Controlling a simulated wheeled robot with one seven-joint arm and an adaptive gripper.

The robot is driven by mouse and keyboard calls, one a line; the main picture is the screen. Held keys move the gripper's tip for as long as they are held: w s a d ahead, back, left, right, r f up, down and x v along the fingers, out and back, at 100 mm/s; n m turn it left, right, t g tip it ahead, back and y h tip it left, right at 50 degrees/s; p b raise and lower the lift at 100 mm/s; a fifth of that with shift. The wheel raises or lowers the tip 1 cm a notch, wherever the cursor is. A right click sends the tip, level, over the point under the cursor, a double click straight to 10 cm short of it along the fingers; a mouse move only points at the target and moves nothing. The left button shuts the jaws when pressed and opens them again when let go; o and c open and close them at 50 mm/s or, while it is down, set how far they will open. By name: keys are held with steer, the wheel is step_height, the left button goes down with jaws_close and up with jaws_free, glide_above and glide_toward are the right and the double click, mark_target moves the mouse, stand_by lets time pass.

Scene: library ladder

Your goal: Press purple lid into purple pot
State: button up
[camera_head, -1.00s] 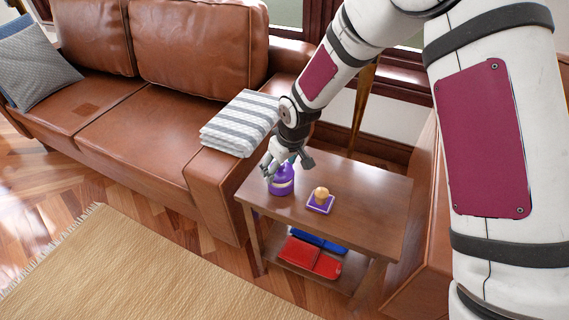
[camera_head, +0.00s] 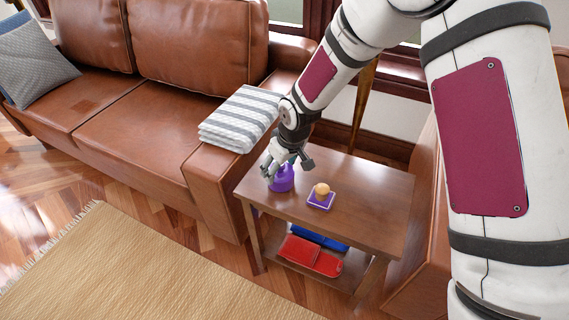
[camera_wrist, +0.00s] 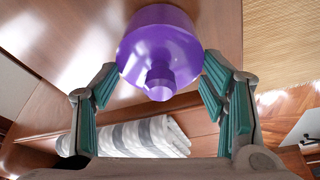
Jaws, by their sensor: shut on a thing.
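The purple pot (camera_head: 283,183) stands at the left of the small wooden side table, under my gripper (camera_head: 280,168). In the wrist view, a purple rounded body with a knob (camera_wrist: 159,76) facing the camera sits between my gripper's two fingers (camera_wrist: 160,62). This knob looks like the top of the purple lid. I cannot make out a seam between lid and pot. The fingers are closed to either side of the purple piece, and my gripper is shut on it. The far side of the pot is hidden.
A purple-and-white square coaster with an orange ball-like item (camera_head: 322,190) is to the pot's right on the table (camera_head: 370,190). Red (camera_head: 310,256) and blue items lie on the lower shelf. A brown sofa arm with a folded striped blanket (camera_head: 238,119) is close on the left.

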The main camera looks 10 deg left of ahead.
mark_target(289, 179)
steer(key=o, duration=1.2)
steer(key=shift+r, duration=0.1)
steer(key=v, duration=1.2)
steer(key=shift+d, duration=0.15)
